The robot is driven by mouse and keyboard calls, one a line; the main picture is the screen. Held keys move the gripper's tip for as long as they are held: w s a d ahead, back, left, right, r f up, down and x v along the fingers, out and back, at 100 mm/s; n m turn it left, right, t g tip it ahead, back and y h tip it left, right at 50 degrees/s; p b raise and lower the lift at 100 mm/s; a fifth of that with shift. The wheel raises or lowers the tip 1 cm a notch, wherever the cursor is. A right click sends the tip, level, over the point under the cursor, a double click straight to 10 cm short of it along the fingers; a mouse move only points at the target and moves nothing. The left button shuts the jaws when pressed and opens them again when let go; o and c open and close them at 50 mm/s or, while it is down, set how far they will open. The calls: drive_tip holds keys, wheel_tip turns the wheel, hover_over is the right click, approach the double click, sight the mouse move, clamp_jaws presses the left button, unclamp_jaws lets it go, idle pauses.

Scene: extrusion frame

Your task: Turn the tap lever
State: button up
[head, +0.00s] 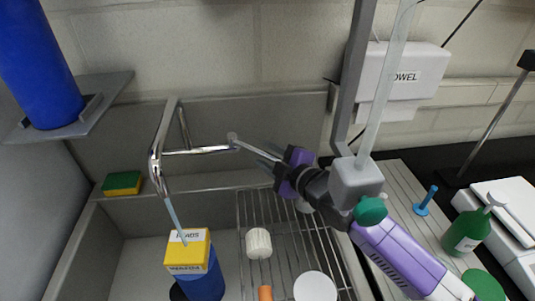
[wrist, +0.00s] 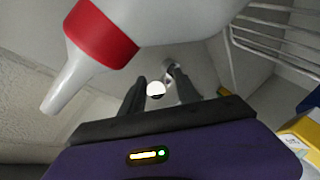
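The chrome tap (head: 165,150) rises from the back of the sink. Its thin lever (head: 250,148) points right toward my gripper (head: 270,158). A bluish stream runs down from the spout onto a yellow-and-white box (head: 188,252). My gripper comes from the right, its fingertips at the lever's free end. In the wrist view, my gripper's two dark fingers (wrist: 158,92) stand apart, with a shiny round end (wrist: 155,89), likely the lever's, between them. I cannot tell whether either finger touches it.
A wire rack (head: 250,215) with a white ribbed piece (head: 258,243) lies below my arm. A pale bottle with a red collar (wrist: 110,35) is close in the wrist view. A towel dispenser (head: 405,75) hangs at right. A green-yellow sponge (head: 122,183) sits left.

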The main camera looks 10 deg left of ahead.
drive_tip(key=shift+c, duration=0.2)
clamp_jaws()
idle(1.2)
